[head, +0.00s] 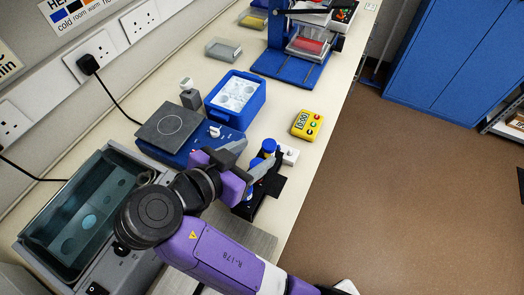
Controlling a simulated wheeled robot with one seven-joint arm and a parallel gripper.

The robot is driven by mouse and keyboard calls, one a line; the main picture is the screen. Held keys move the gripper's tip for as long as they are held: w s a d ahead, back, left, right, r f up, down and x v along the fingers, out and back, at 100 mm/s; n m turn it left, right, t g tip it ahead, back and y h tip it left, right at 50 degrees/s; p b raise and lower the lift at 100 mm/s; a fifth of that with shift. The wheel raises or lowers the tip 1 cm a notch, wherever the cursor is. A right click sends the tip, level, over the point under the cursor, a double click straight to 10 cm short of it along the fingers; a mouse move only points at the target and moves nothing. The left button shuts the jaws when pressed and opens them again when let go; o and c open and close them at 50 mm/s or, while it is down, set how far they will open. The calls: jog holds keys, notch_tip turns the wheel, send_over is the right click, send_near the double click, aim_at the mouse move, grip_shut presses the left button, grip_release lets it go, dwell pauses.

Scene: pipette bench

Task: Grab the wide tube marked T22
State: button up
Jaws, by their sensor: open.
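Blue-capped tubes stand in a small black rack (272,187) on the bench, right beside my gripper. One blue cap (268,146) shows above the rack, and another bit of blue shows lower, partly behind my gripper. My gripper (250,158) is open, its grey fingers pointing right and up close to the tubes. I cannot tell whether it touches one or has a tube between its fingers. The T22 marking is not readable, so I cannot tell which tube is the wide one. My wrist and purple arm hide part of the rack.
A blue hotplate stirrer (170,125) stands just left of my gripper, with a blue ice box (236,98) behind it. A white block (289,154) and a yellow timer (307,124) lie right. A water bath (80,215) fills the front left. The bench edge runs close on the right.

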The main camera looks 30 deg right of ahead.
aim_at(267, 146)
jog(key=shift+b+x, duration=1.1)
jog(key=shift+x, duration=0.85)
jog(key=shift+p+x, duration=0.55)
jog(key=shift+x, duration=1.3)
grip_shut()
